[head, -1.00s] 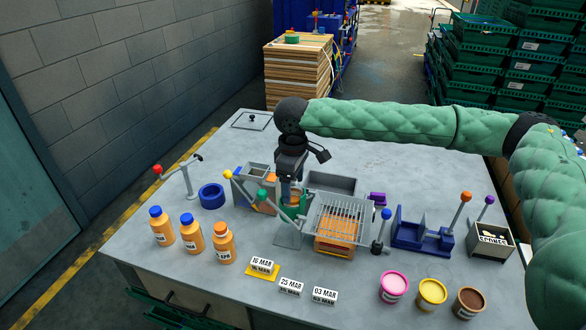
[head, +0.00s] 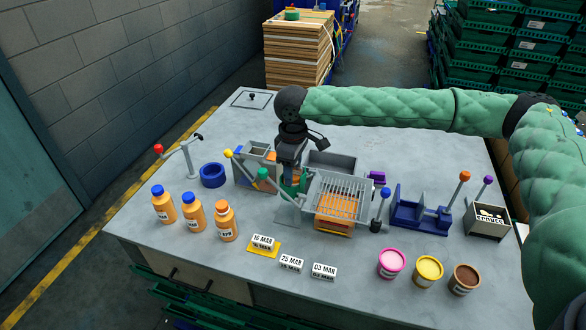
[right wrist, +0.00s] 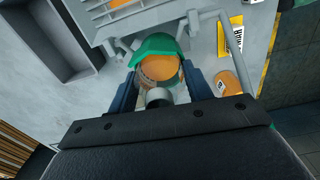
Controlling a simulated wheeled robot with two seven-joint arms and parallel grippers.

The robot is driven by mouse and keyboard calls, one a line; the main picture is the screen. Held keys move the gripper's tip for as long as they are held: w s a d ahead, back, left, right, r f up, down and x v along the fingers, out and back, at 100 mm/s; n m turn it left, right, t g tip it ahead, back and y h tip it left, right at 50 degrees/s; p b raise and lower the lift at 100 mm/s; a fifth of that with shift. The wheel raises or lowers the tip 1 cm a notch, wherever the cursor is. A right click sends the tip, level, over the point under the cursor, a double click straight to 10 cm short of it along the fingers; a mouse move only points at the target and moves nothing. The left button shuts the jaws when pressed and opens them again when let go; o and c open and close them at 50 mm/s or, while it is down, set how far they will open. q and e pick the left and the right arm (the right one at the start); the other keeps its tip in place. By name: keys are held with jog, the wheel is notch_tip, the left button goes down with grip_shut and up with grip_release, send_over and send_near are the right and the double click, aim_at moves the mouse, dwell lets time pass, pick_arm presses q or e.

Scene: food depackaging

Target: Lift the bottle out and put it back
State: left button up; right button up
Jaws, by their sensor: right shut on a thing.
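My right gripper (head: 293,183) points down over the green holder (head: 303,187) on the bench. It is shut on an orange bottle (right wrist: 160,68), which shows between its two dark fingers in the right wrist view. The green holder wraps the bottle's far side there. In the head view the gripper hides most of the bottle. I cannot tell whether the bottle's base touches the bench. Three other orange bottles stand upright at the front left: two blue-capped (head: 163,207) (head: 193,214) and one orange-capped (head: 225,222). My left gripper is out of view.
A wire basket (head: 338,190) stands close right of the gripper. Levers with yellow (head: 228,153) and green (head: 262,174) knobs stand close left. Date blocks (head: 291,263) and three tubs (head: 428,270) are at the front.

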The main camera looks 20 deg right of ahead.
jog(key=shift+w+a+p, duration=0.1)
jog(key=shift+a+p, duration=0.05)
jog(key=shift+p, duration=0.45)
dwell(1.1)
jog(key=o, duration=1.2)
